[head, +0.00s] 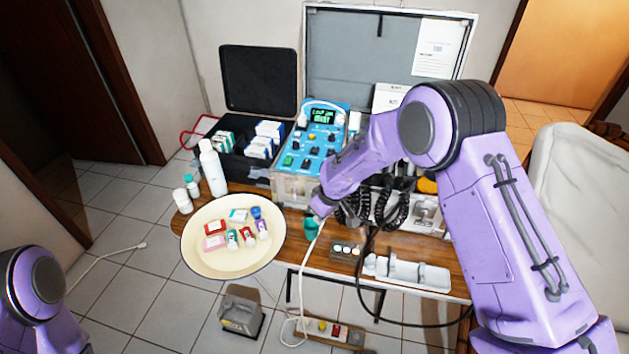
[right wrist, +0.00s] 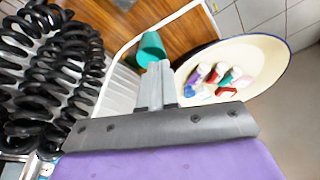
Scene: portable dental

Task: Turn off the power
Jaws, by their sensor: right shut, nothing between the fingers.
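The blue control unit (head: 303,165) stands on the wooden table, with a lit green display (head: 321,116), several black knobs and a green rocker switch (head: 288,160) on its sloping panel. A power strip (head: 325,328) with a red switch (head: 337,331) lies on the floor below the table. My right gripper (head: 320,209) is in front of the unit's lower right, near a green cup (head: 311,229). In the right wrist view its fingers (right wrist: 158,75) are closed together and empty, with the cup (right wrist: 151,48) just beyond them. My left gripper is outside both views.
A cream round tray (head: 205,262) with small boxes and bottles is at the table's left. A white bottle (head: 212,168) and an open black case (head: 235,140) stand behind it. Coiled black hoses (right wrist: 60,75) hang beside my right gripper. A white cable runs down to the strip.

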